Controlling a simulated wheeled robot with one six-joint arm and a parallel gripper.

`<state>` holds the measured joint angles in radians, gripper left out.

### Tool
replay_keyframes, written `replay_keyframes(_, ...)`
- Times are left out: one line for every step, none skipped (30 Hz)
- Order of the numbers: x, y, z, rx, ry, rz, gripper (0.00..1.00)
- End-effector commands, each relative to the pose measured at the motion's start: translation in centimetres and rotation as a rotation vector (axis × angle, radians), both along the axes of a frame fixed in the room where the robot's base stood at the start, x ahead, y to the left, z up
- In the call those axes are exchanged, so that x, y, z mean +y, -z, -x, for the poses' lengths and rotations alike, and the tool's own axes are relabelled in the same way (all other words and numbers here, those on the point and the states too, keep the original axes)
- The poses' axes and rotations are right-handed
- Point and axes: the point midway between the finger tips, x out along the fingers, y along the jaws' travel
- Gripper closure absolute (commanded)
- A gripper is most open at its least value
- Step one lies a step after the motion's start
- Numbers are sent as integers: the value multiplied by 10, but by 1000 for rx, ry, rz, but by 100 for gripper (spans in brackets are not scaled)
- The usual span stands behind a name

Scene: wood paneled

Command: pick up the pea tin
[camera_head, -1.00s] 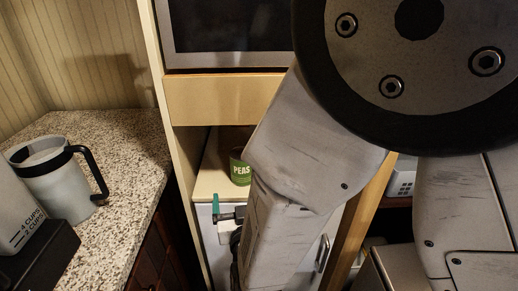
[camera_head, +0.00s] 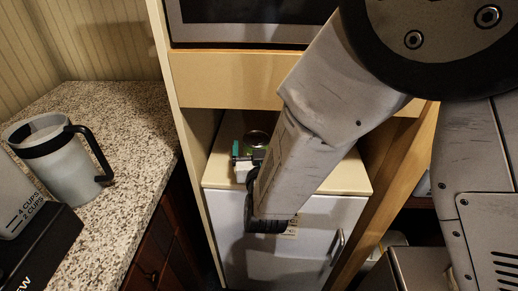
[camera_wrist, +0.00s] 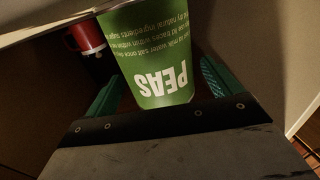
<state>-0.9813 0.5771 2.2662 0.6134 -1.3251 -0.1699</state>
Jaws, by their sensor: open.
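The green pea tin (camera_wrist: 155,60) fills the middle of the wrist view, its white PEAS lettering upside down. My gripper (camera_wrist: 160,85) is open, with one green finger on each side of the tin's near part. A gap shows at the right finger; I cannot tell whether the left finger touches. In the head view my gripper (camera_head: 240,152) reaches into the niche above the white cabinet.
The cream cabinet top (camera_head: 345,178) lies under the niche, below a wooden drawer front (camera_head: 235,80). A red cup-like object (camera_wrist: 87,36) is beside the tin in the wrist view. A granite counter (camera_head: 120,125) with a white mug (camera_head: 62,165) stands at left.

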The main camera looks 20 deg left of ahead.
Motion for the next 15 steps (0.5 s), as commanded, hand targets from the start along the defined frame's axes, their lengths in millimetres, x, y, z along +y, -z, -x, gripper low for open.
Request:
replay_keyframes(2,0,-6,0,1,0,10)
replay_keyframes(3,0,-8,0,0,0,10)
replay_keyframes(4,0,-9,1,-1,0,10)
replay_keyframes(5,0,-10,1,-1,0,10)
replay_keyframes(5,0,-10,1,-2,0,10)
replay_keyframes(6,0,-10,1,-3,0,10)
replay_keyframes(6,0,-10,1,-3,0,10)
replay_keyframes(6,0,-10,1,-3,0,10)
replay_keyframes(6,0,-10,1,-3,0,10)
replay_keyframes(6,0,-10,1,-3,0,10)
replay_keyframes(6,0,-10,1,-3,0,15)
replay_keyframes(6,0,-9,1,-4,0,26)
replay_keyframes(6,0,-9,1,-4,0,35)
replay_keyframes(6,0,-9,1,-4,0,43)
replay_keyframes(6,0,-9,1,-4,0,54)
